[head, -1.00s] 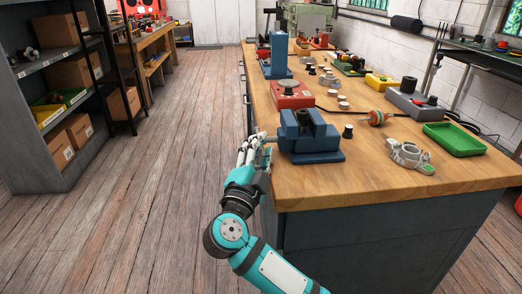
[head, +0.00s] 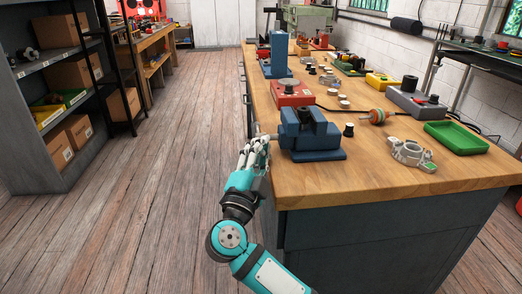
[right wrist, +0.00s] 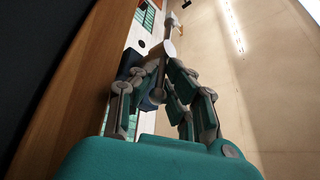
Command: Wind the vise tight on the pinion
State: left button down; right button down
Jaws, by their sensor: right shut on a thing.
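The blue vise (head: 318,154) stands at the near left edge of the wooden bench, its jaws toward the top. Its screw end faces left, toward my right gripper (head: 257,142). That gripper is at the bench edge, its fingers shut on the vise handle, which they mostly cover in the head view. In the right wrist view the fingers (right wrist: 163,75) close around a pale handle part (right wrist: 168,47), with a dark blue piece of the vise behind. I cannot make out a pinion between the jaws. A small dark part (head: 348,130) stands on the bench just right of the vise. My left gripper is out of view.
On the bench (head: 370,180) are a red block unit (head: 291,96) behind the vise, a copper-wound rotor (head: 377,116), a metal housing (head: 408,152) and a green tray (head: 455,137) at right. The bench front is bare. Open floor lies left.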

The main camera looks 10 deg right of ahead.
jog(key=shift+f, duration=0.15)
jog(key=c, duration=1.4)
grip_release()
